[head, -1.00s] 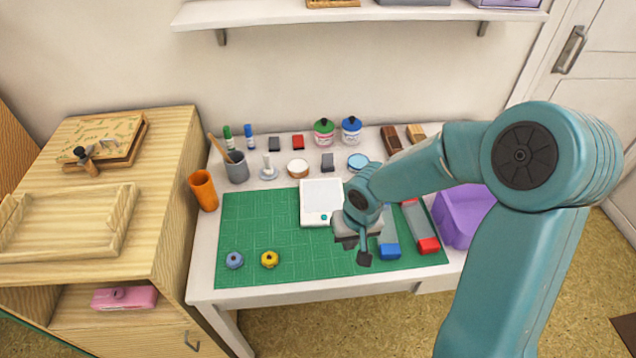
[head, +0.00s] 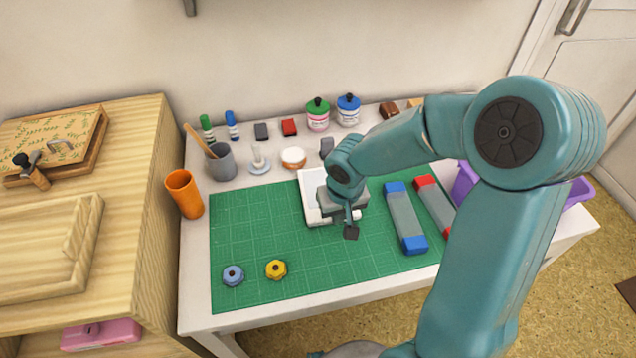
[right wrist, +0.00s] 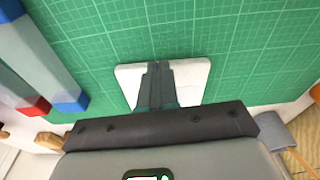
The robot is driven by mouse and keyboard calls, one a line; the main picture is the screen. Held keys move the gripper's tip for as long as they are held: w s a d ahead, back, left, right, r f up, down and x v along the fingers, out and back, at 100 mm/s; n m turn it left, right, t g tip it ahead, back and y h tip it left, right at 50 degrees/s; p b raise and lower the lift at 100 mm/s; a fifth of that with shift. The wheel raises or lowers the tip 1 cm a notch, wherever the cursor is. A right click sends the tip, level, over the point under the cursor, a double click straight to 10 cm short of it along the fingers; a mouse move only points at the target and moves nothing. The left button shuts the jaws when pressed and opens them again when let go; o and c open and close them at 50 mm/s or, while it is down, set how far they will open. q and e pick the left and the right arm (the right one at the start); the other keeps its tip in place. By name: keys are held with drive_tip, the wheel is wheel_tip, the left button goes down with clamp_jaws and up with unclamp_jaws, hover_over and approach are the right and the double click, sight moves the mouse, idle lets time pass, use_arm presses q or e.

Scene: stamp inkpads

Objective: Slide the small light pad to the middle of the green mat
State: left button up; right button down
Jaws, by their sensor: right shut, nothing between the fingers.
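The small light pad (head: 311,188) is a white square with a paler raised panel. It lies at the back edge of the green mat (head: 262,235), a little right of the mat's middle. My right gripper (head: 351,230) is shut and empty, pointing down over the pad's right front part and hiding it. In the right wrist view the shut fingers (right wrist: 160,68) lie across the pad (right wrist: 192,76), which shows on both sides of them. I cannot tell whether the fingertips touch it. My left gripper is not in view.
A blue-ended block (head: 404,218) and a red-ended block (head: 433,205) lie right of the pad. A blue knob (head: 233,275) and a yellow knob (head: 276,269) sit at the mat's front left. Jars and stamps line the back. The mat's left half is mostly clear.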

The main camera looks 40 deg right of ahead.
drive_tip(key=shift+w+d+r, duration=0.15)
drive_tip(key=shift+d, duration=0.05)
drive_tip(key=p, duration=0.4)
approach(324, 182)
drive_tip(key=f, duration=0.5)
drive_tip(key=shift+w+a+f, duration=0.2)
drive_tip(key=shift+w+f, duration=0.05)
drive_tip(key=shift+f+b, duration=0.4)
drive_tip(key=shift+f, duration=0.35)
drive_tip(key=shift+f+b, duration=0.25)
drive_tip(key=shift+b, duration=0.15)
drive_tip(key=shift+s+a+r, duration=0.1)
drive_tip(key=shift+s, duration=0.1)
